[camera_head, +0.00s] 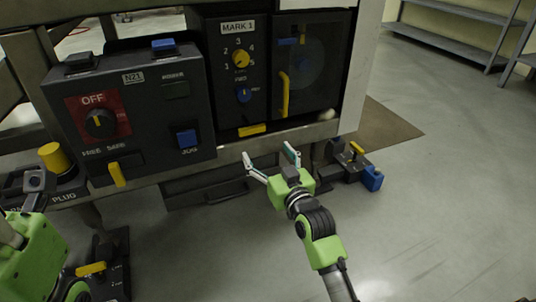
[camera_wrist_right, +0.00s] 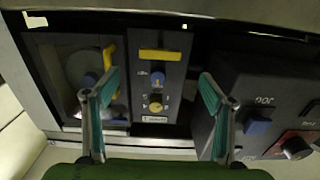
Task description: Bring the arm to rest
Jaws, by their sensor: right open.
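My right gripper (camera_head: 272,165) is open and empty, in front of the lower edge of the panel frame, with its two fingers spread toward the MARK 1 panel (camera_head: 225,105). Its fingers also show in the right wrist view (camera_wrist_right: 157,105), wide apart, with the panel beyond them and nothing between them. My left arm comes in at the lower left of the head view as green and dark parts. The opening of my left gripper cannot be made out there.
The N21 box (camera_head: 150,115) has an OFF dial (camera_head: 100,124) and a blue JOG button (camera_head: 187,138). A yellow handle (camera_head: 284,94) stands on the right-hand compartment. A dark device with a blue end (camera_head: 373,180) lies on the floor. Open floor extends right.

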